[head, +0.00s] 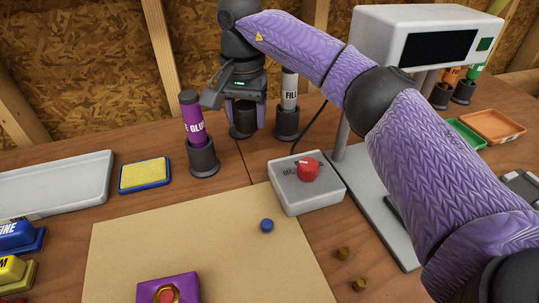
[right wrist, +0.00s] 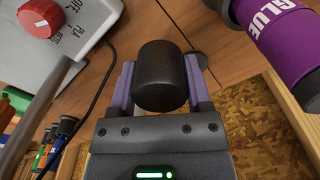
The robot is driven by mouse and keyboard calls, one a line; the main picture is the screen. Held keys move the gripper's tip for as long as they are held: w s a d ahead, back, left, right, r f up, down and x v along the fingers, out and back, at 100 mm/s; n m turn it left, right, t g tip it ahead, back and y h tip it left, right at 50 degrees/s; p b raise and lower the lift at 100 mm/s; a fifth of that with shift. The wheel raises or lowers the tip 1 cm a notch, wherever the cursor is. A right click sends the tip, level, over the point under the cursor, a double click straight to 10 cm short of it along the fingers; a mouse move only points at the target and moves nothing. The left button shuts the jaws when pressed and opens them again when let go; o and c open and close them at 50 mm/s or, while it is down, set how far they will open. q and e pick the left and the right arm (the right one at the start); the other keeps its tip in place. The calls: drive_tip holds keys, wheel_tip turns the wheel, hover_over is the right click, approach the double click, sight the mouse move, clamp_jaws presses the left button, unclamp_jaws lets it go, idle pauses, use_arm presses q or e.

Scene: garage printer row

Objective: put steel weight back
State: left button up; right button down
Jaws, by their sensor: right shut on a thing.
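The steel weight (right wrist: 162,75) appears as a dark, smooth cylinder in the right wrist view. It sits between the two purple fingers of my right gripper (right wrist: 160,90), which is shut on it. In the head view my right gripper (head: 244,115) points down at the back of the bench, between the purple glue bottle and the bottle marked FILL. A dark round form shows at and below its fingers; whether it touches the bench or a holder I cannot tell. My left gripper is not in view.
The glue bottle (head: 191,122) and FILL bottle (head: 290,90) stand close on either side in dark holders. A grey box with a red knob (head: 307,169) is in front right.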

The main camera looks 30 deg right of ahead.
sight(245, 105)
wheel_tip(245, 105, down, 9)
drive_tip(key=shift+f+b, duration=0.1)
drive_tip(key=shift+b, duration=1.15)
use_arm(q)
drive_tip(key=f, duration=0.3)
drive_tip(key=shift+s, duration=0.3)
use_arm(e)
unclamp_jaws()
wheel_tip(245, 105, up, 12)
drive_tip(key=p, duration=0.4)
drive_tip(key=shift+f, duration=0.15)
drive_tip(key=shift+r, duration=0.35)
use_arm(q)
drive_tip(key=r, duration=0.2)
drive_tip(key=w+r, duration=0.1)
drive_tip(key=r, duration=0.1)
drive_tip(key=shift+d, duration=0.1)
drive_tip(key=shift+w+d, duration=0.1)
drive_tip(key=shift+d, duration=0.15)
